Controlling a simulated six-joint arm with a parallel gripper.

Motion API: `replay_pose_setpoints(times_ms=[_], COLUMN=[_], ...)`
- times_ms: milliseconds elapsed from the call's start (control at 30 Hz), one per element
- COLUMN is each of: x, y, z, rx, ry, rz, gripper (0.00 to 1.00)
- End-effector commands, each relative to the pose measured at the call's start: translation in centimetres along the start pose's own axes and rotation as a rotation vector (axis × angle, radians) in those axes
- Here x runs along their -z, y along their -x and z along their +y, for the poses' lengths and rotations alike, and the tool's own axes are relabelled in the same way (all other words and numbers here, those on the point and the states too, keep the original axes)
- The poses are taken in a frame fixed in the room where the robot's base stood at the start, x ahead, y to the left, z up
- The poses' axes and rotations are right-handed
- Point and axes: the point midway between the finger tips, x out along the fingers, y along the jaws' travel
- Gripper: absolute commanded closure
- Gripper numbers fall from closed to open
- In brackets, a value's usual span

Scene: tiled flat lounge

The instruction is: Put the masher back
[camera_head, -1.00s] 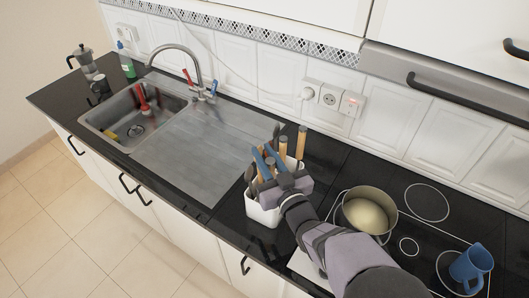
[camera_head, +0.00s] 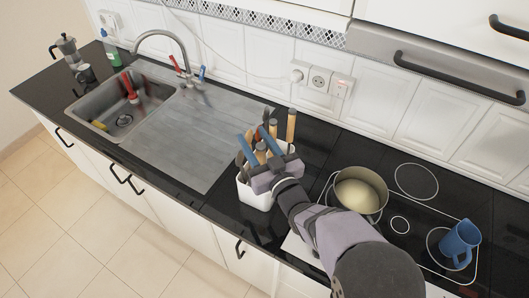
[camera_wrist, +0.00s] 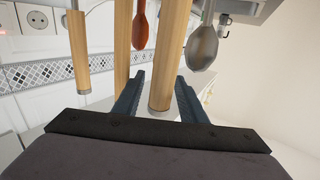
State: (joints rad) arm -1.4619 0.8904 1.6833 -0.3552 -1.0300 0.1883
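A white utensil holder (camera_head: 253,197) stands on the black counter between the drainboard and the hob. It holds wooden handles (camera_head: 291,125) and spoons. My gripper (camera_head: 252,136) is over the holder, its two blue fingers among the handles. In the wrist view my gripper (camera_wrist: 160,80) is open, and a wooden handle (camera_wrist: 163,62) shows between the fingers with gaps on both sides. Another wooden handle (camera_wrist: 78,50), a reddish spoon (camera_wrist: 145,28) and a grey spoon (camera_wrist: 203,45) are around it. I cannot tell which handle belongs to the masher; no masher head is visible.
A pot (camera_head: 345,203) with pale yellow contents stands on the hob right of my gripper. A blue jug (camera_head: 459,242) is farther right. A metal sink (camera_head: 85,107) with a red-handled item (camera_head: 129,88) is at left. The drainboard (camera_head: 200,145) is clear.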

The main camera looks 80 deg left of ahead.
Motion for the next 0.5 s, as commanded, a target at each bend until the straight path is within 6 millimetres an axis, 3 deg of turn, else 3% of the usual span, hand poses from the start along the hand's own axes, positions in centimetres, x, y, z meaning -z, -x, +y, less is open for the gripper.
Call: replay_pose_setpoints(times_ms=[267,500], x=[-0.1,-0.2], y=[2.3,6.1], z=[0.1,0.1], rx=[-0.001,-0.002], ry=[0.001,0.0], rz=[0.001,0.0], gripper=[0.62,0.62])
